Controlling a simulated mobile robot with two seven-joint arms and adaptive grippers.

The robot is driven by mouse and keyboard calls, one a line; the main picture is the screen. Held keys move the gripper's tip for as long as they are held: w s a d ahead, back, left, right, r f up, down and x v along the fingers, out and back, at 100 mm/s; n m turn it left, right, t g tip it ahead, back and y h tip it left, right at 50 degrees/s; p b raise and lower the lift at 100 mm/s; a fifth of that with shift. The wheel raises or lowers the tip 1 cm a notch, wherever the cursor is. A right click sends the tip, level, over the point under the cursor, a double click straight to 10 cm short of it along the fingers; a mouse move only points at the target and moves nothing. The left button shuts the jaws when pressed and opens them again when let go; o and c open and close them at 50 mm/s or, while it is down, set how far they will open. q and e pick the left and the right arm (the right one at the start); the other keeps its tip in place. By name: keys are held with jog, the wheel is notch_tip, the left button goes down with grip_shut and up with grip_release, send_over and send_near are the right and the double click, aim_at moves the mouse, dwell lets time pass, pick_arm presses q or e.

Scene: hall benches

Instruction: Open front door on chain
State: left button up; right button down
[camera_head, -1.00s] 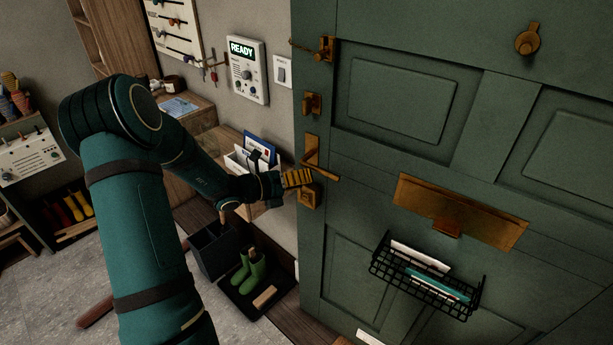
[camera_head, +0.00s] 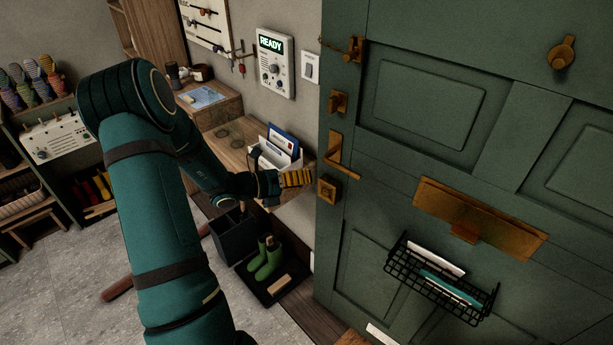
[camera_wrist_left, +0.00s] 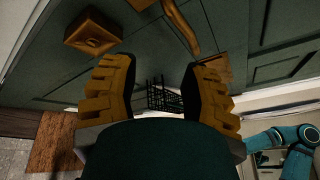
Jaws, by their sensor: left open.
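The green front door (camera_head: 424,100) fills the right of the head view. Near its left edge sit a brass chain fitting (camera_head: 350,46), a small brass latch (camera_head: 337,102), a lever handle (camera_head: 340,160) and a square brass lock (camera_head: 327,188). I cannot tell whether the chain is hooked. My left gripper (camera_head: 297,178) is left of the lever, apart from it. In the left wrist view its ribbed fingers (camera_wrist_left: 160,78) are spread and empty, with the lever (camera_wrist_left: 182,25) and lock (camera_wrist_left: 92,32) beyond them. My right gripper does not show.
A wooden wall shelf with a letter rack (camera_head: 274,153) is behind my left gripper. A READY panel (camera_head: 275,65) is on the wall. A wire basket (camera_head: 440,280) hangs on the door. Green boots (camera_head: 266,260) and a dark bin (camera_head: 232,236) stand on the floor.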

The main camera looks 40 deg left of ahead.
pick_arm(q)
jog(key=shift+p+v, duration=0.35)
jog(key=shift+v, duration=0.7)
jog(key=shift+f, duration=0.1)
jog(key=shift+s+a, duration=0.1)
jog(key=shift+s, duration=0.05)
jog(key=v, duration=1.2)
